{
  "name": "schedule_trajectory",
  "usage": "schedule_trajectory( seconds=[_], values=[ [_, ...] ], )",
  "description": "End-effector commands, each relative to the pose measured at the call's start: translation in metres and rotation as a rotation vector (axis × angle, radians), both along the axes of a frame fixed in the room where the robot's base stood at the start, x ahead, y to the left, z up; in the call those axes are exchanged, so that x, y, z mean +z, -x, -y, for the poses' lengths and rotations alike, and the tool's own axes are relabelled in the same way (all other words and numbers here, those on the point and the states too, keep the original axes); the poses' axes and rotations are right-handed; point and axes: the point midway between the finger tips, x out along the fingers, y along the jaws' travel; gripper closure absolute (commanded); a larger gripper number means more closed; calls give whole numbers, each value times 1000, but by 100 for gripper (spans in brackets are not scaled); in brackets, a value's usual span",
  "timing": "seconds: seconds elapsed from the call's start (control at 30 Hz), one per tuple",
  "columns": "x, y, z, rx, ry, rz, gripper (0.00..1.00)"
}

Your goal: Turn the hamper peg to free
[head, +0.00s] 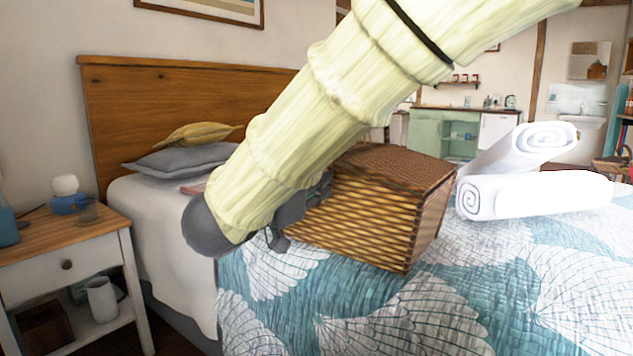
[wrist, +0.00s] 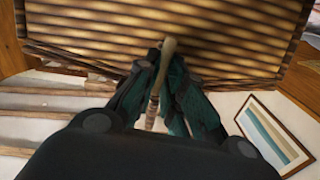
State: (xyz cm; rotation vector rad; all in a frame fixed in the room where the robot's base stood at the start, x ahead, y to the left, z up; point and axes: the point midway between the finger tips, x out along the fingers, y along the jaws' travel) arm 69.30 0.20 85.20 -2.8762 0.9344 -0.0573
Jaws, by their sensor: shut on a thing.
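The wicker hamper (head: 360,215) sits on the bed with its lid down, and its slatted front also fills the top of the wrist view (wrist: 90,28). The peg (wrist: 168,46) is a slim tan wooden piece with a rounded end, against the hamper's front. My gripper (wrist: 165,85) is shut on the peg, with a dark finger on each side of it. In the head view my gripper (head: 300,208) is at the hamper's left face, partly behind my arm. The peg is hidden there, and I cannot tell its turn angle.
White rolled towels (head: 535,194) lie right of the hamper on the patterned quilt (head: 400,310). Grey and yellow pillows (head: 180,160) lie by the wooden headboard (head: 180,100). A nightstand (head: 70,250) with a lamp (head: 66,195) stands at the left. The quilt's front is clear.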

Motion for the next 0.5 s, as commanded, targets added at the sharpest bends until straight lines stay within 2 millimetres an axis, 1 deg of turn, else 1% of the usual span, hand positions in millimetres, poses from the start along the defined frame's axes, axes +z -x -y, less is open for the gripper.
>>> schedule_trajectory(
  seconds=[0.17, 0.5],
  values=[
    [2, 1, 1, -1, -111, 79, 100],
    [-1, 2, 2, 0, -373, 268, 100]
  ],
)
